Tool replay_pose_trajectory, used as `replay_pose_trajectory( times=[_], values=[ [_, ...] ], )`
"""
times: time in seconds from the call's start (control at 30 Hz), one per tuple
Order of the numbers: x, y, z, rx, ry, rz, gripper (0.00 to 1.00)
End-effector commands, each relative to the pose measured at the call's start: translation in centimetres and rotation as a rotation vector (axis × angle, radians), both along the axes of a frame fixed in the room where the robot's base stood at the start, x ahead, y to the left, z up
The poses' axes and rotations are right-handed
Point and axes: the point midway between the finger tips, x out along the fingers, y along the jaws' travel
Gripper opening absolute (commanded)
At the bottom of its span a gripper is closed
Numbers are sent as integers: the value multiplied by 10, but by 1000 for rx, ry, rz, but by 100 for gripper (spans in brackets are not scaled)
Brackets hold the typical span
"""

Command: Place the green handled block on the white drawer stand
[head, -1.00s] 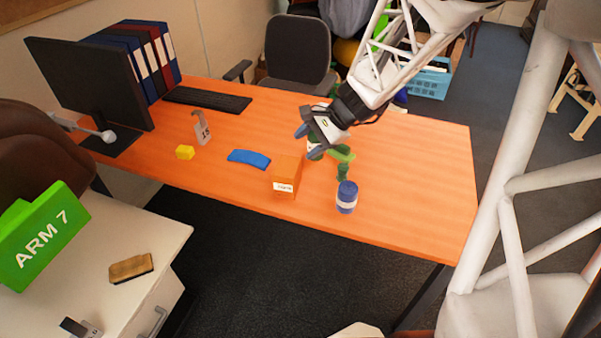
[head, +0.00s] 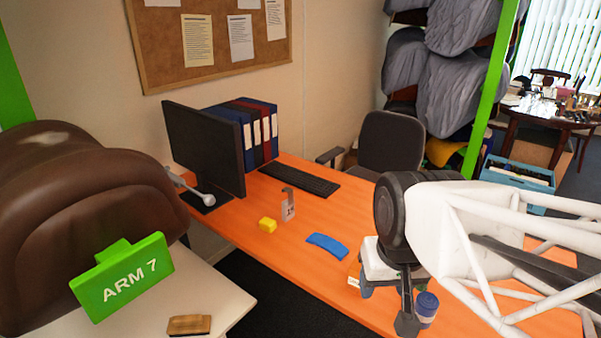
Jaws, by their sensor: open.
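The white drawer stand (head: 222,292) is at the lower left, with only part of its pale top in view. The smaller green piece seen earlier on the desk is not visible now; my arm covers that area. I cannot tell whether anything is between the fingers.
A monitor (head: 205,145) stands behind. A brown brush (head: 189,325) lies on the stand.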

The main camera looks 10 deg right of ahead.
Motion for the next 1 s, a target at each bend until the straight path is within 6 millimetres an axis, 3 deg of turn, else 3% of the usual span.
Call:
replay_pose_trajectory(
  times=[0.7,1.0],
  values=[
    [-8,0,4,-40,-21,47,57],
    [4,0,-1,15,8,-13,57]
  ],
)
